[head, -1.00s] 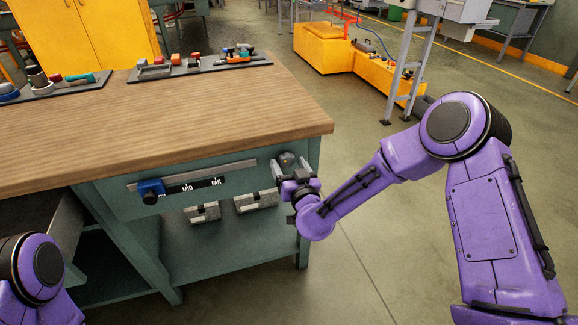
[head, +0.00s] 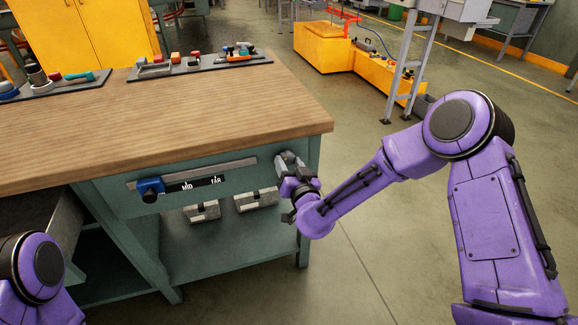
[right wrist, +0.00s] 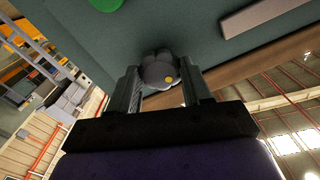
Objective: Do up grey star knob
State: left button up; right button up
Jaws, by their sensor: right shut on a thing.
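The grey star knob (right wrist: 160,72), with a small yellow dot on its face, sits on the teal front panel of the workbench (head: 230,110). In the right wrist view it lies between the two fingers of my right gripper (right wrist: 160,88), which is shut on it. My left gripper is out of view; only a purple part of the left arm shows at the lower left.
A slide rail (head: 192,174) with a blue clamp (head: 151,189) and MID and FAR labels is left of the gripper. Grey blocks (head: 256,201) stand on the shelf below. Tool trays (head: 200,64) lie on the bench top.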

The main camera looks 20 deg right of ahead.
jog(key=m+b, duration=0.1)
jog(key=m, duration=0.5)
jog(key=shift+f, duration=0.15)
jog(key=m+b, duration=0.2)
jog(key=m, duration=0.4)
jog(key=shift+f+m+b, duration=0.15)
jog(key=shift+m+b, duration=0.15)
jog(key=m+b, duration=0.3)
jog(key=m, duration=0.3)
jog(key=shift+s, duration=0.1)
jog(key=m+b, duration=0.2)
jog(key=m, duration=0.2)
jog(key=shift+b, duration=0.3)
jog(key=shift+a+m+b, duration=0.1)
jog(key=shift+m+b, duration=0.4)
jog(key=shift+m, duration=0.5)
jog(key=o, duration=0.9)
jog(key=shift+o, duration=0.8)
jog(key=shift+r, duration=0.3)
